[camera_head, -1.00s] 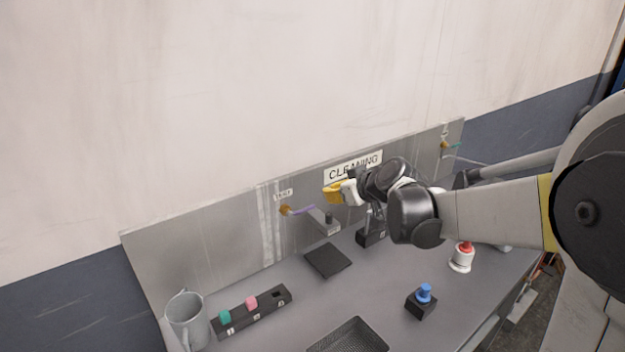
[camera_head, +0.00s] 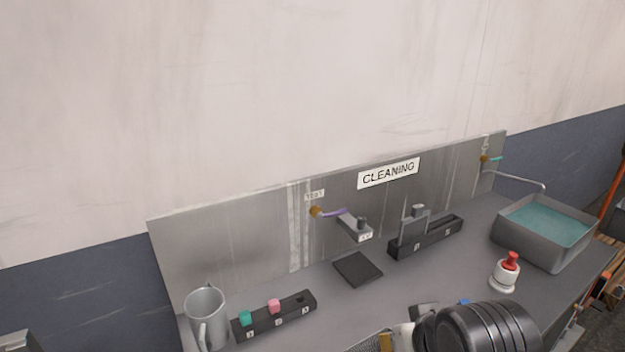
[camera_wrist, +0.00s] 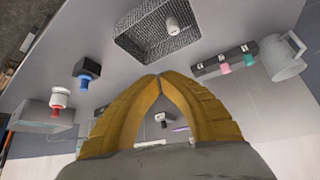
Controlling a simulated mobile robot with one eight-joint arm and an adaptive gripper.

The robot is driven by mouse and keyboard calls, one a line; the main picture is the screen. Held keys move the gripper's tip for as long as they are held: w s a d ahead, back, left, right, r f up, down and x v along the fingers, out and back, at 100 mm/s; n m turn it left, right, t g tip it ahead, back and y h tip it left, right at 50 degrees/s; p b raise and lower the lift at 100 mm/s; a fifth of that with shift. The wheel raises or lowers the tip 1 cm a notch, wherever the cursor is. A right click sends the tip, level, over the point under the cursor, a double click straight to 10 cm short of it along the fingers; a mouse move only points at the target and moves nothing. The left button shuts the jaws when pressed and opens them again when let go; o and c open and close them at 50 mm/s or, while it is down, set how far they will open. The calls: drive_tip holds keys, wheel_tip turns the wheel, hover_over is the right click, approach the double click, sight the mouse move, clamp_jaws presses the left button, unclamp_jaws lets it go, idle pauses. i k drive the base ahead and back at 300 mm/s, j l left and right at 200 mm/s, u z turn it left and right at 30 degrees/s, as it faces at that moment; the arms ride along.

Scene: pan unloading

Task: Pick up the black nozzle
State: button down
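My gripper shows in the wrist view (camera_wrist: 159,76) with its two yellow fingertips meeting and nothing between them. In the head view it is mostly hidden behind my arm at the bottom edge. A dark nozzle (camera_head: 361,223) stands on the bracket (camera_head: 352,231) under the TEST sign, away from my gripper. The numbered rack (camera_head: 272,318) holds a teal piece (camera_head: 245,318) and a pink piece (camera_head: 273,305); its third place looks dark, and I cannot tell if a black nozzle sits there. A grey cylinder (camera_wrist: 172,24) lies in the mesh basket (camera_wrist: 130,38), ahead of the fingertips.
A metal jug (camera_head: 204,318) stands left of the rack. A black pad (camera_head: 357,269), a second block (camera_head: 427,239), a red-topped bottle (camera_head: 506,272) and a water-filled basin (camera_head: 537,247) are on the bench.

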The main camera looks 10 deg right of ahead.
sight(361, 220)
drive_tip(key=i+l+u, duration=0.1)
drive_tip(key=l+u, duration=0.75)
drive_tip(key=l, duration=0.2)
drive_tip(key=l+u, duration=0.45)
drive_tip(key=k+l, duration=0.05)
drive_tip(key=l, duration=0.05)
